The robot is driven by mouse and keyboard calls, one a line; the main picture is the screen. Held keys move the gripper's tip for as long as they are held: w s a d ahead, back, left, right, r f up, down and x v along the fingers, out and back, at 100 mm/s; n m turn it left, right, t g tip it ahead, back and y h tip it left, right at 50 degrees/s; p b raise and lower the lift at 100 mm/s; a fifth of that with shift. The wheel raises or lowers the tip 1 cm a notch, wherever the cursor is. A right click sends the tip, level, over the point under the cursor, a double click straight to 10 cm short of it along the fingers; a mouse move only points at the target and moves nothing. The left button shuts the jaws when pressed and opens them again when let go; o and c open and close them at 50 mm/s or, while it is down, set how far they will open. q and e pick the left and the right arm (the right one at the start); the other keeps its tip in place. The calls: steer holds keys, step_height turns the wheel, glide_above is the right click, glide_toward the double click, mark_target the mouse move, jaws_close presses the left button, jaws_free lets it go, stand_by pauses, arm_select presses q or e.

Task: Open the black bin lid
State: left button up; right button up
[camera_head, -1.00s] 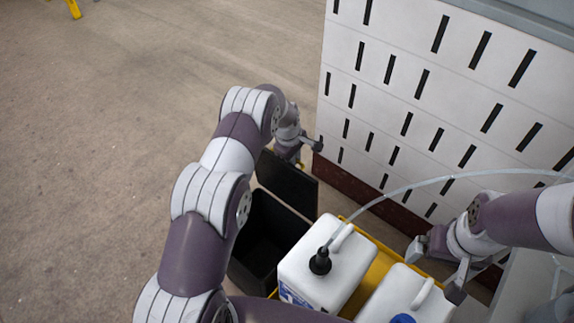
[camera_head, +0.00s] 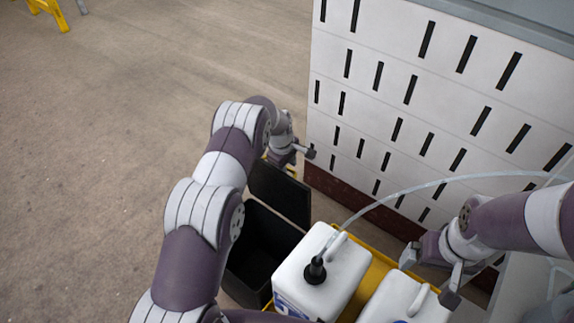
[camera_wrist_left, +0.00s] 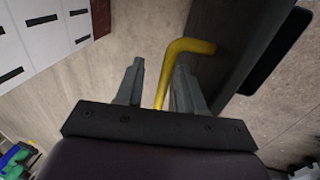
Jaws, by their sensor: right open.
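The black bin (camera_head: 262,238) stands left of the white canisters, and its dark inside shows. Its black lid (camera_head: 280,194) is raised at the back, tilted up from the opening. My left gripper (camera_head: 300,152) is just behind the lid's upper edge, partly hidden by my own arm. In the left wrist view my left gripper (camera_wrist_left: 158,85) has its fingers apart, with a yellow bent handle (camera_wrist_left: 190,47) between them. It cannot be told whether they touch it. A dark panel (camera_wrist_left: 232,40) is beside the handle.
Two white canisters, one with a black cap (camera_head: 316,270), stand in a yellow tray (camera_head: 371,283). A clear hose (camera_head: 400,196) runs from that cap to the right. A white slotted cabinet (camera_head: 430,100) stands close behind. Open floor lies to the left.

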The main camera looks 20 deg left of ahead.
arm_select(q)
step_height(320, 180, up, 12)
steer(key=s, duration=0.2)
steer(key=shift+a+r, duration=0.2)
steer(key=shift+a, duration=0.25)
steer(key=shift+s, duration=0.1)
steer(key=s+r+m+p, duration=0.1)
steer(key=s+r+m, duration=0.2)
steer(key=s, duration=0.6)
steer(key=s+d+r+m+p, duration=0.1)
steer(key=s+r+m, duration=0.3)
steer(key=s, duration=0.6)
steer(key=s+r+m+p, duration=0.1)
steer(key=s+r+m, duration=0.2)
steer(key=s+m, duration=0.3)
steer(key=shift+s+d+r+m+g+y+p, duration=0.2)
steer(key=shift+s+r+m+g+y+p, duration=0.15)
steer(key=shift+s, duration=1.85)
